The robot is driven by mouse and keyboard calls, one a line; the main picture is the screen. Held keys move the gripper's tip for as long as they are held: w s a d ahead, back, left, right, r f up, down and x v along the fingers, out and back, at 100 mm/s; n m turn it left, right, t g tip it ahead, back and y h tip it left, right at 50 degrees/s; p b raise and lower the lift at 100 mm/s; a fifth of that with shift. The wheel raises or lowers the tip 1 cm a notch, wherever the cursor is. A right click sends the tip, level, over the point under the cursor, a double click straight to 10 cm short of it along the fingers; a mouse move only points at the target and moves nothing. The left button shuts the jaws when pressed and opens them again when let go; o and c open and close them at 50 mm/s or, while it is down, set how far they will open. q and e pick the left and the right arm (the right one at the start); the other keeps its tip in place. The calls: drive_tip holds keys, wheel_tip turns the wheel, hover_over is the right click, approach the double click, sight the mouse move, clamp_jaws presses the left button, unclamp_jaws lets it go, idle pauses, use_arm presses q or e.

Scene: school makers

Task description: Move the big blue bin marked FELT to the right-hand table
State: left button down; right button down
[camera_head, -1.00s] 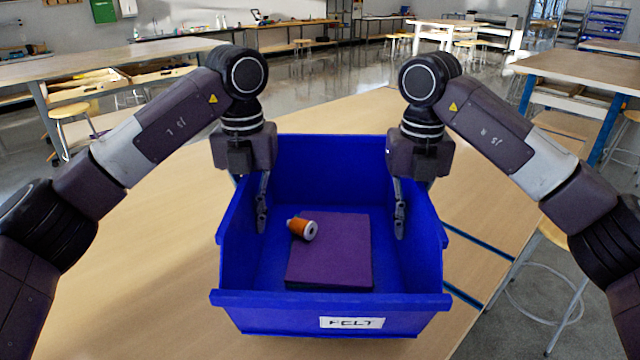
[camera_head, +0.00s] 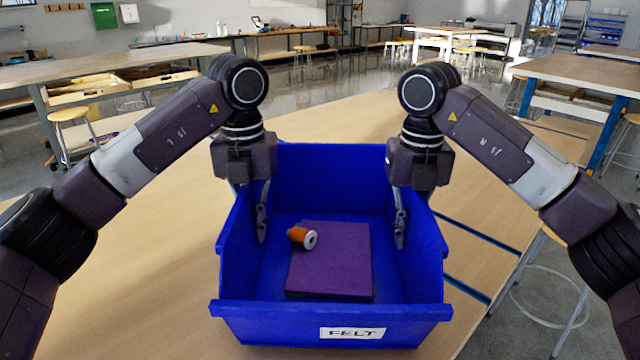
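The big blue bin (camera_head: 330,311) has a white label reading FELT on its front and is in the middle of the view, over the near wooden table (camera_head: 140,290). I cannot tell whether its base touches the table. It holds a purple felt stack (camera_head: 335,260) and an orange spool (camera_head: 302,237) lying on its side. My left gripper (camera_head: 262,222) is at the bin's left wall and my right gripper (camera_head: 400,228) at its right wall. Each has a finger inside the bin; the outer fingers are mostly hidden. Both seem shut on the walls. A right-hand table (camera_head: 585,72) with blue legs stands at the back right.
A stool (camera_head: 550,290) stands beside the near table's right edge. Another stool (camera_head: 72,125) and a long workbench (camera_head: 110,62) with trays beneath are at the left. Open floor (camera_head: 330,85) lies beyond the near table.

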use_arm(q)
drive_tip(key=shift+f, duration=0.35)
use_arm(e)
drive_tip(key=shift+f, duration=0.35)
use_arm(q)
drive_tip(key=c, duration=2.6)
unclamp_jaws()
drive_tip(key=shift+c, duration=0.2)
use_arm(e)
drive_tip(key=c, duration=2.6)
unclamp_jaws()
drive_tip(key=shift+c, duration=0.2)
use_arm(q)
drive_tip(key=o, duration=0.5)
use_arm(e)
drive_tip(key=o, duration=0.5)
use_arm(q)
drive_tip(key=shift+r, duration=0.15)
wheel_tip(320, 180, up, 12)
drive_tip(key=shift+f, duration=0.25)
drive_tip(key=shift+r, duration=0.15)
use_arm(e)
drive_tip(key=shift+r, duration=0.45)
wheel_tip(320, 180, up, 11)
drive_tip(key=shift+r, duration=0.1)
